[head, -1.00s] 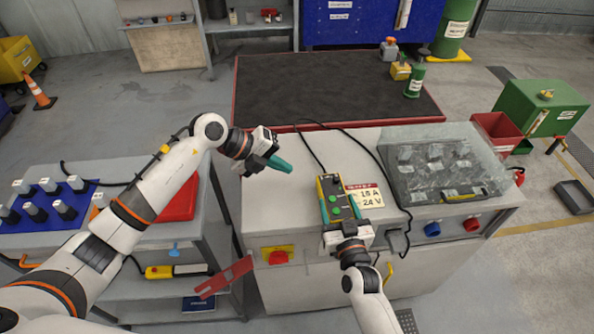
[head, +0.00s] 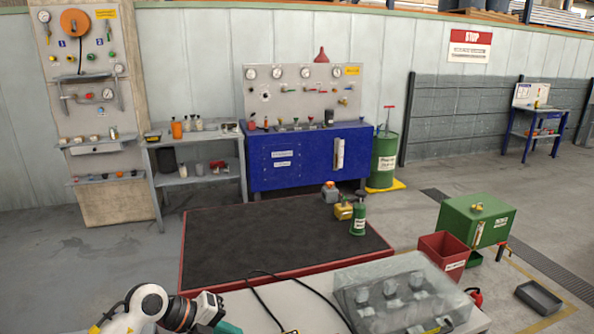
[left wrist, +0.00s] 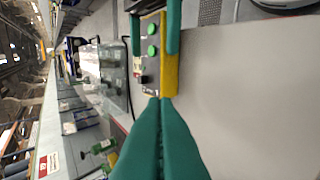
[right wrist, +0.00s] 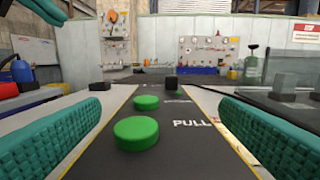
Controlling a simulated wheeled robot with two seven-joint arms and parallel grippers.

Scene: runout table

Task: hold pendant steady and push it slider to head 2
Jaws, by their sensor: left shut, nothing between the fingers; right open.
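The pendant (right wrist: 178,150) is a dark box with yellow edges, two round green buttons and a "PULL" label. It lies between the spread teal fingers of my right gripper (right wrist: 161,103), with gaps visible on both sides. A small black block (right wrist: 171,82) stands toward its far end; I cannot tell whether this is the slider. In the left wrist view the pendant (left wrist: 152,62) shows beyond the closed fingertips of my left gripper (left wrist: 158,100), which hold nothing. Contact there is unclear. In the head view only the left gripper's teal tip (head: 228,328) shows; the right gripper is out of frame.
A cable (head: 310,288) runs across the bench. Behind lie a dark red-edged mat (head: 280,240), a red bin (head: 445,252) and a green box (head: 478,222).

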